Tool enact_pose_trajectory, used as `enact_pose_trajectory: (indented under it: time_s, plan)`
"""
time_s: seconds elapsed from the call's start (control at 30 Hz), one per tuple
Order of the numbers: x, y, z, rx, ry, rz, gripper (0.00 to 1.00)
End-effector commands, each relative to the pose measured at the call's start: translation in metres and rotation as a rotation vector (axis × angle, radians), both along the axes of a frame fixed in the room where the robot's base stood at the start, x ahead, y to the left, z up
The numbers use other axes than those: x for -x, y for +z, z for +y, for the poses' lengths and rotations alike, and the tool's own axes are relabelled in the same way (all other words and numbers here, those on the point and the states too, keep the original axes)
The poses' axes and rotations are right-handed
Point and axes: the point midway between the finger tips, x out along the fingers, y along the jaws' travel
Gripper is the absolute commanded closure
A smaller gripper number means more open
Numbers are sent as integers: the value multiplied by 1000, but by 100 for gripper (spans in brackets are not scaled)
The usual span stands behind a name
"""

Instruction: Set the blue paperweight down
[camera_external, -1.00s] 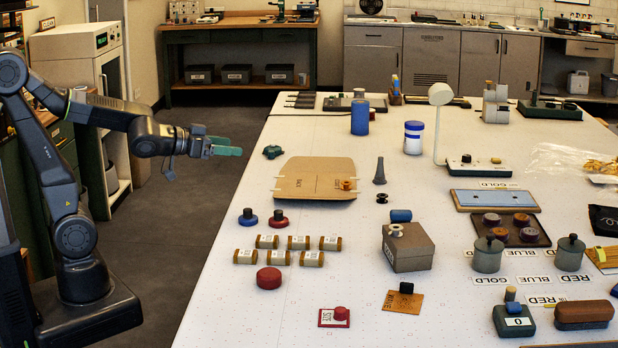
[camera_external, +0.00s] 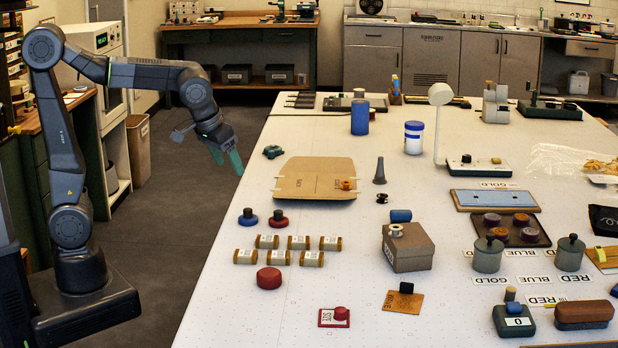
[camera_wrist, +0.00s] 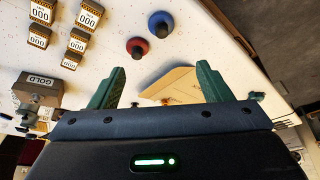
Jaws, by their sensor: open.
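The blue paperweight (camera_external: 248,218), a round blue base with a dark knob, stands upright on the left part of the white table. It also shows near the top of the wrist view (camera_wrist: 160,24). A similar red paperweight (camera_external: 278,219) stands just right of it, and it shows in the wrist view (camera_wrist: 137,46). My gripper (camera_external: 228,164) has green fingers, is open and empty, and hangs by the table's left edge, above and apart from the blue paperweight. In the wrist view nothing lies between the fingers (camera_wrist: 160,72).
A tan board (camera_external: 310,182) lies to the right, with a small green knob (camera_external: 272,152) behind. The table around the blue paperweight is mostly clear.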

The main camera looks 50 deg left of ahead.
Motion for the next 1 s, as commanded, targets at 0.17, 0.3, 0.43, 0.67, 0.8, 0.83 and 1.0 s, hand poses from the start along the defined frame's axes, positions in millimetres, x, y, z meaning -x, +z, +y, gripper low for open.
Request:
enact_pose_trajectory:
  time_s: [0.17,0.3,0.43,0.67,0.8,0.83,1.0]
  plan:
    - [-1,-25,0,2,1,-2,28]
    - [-7,-42,0,1,2,-1,28]
    - [-17,-67,1,0,3,1,28]
    - [-31,-98,0,0,1,-3,28]
    - [-34,-106,0,1,1,-4,28]
    - [-35,-107,0,1,1,-4,28]
    - [-42,-120,3,1,2,-1,28]
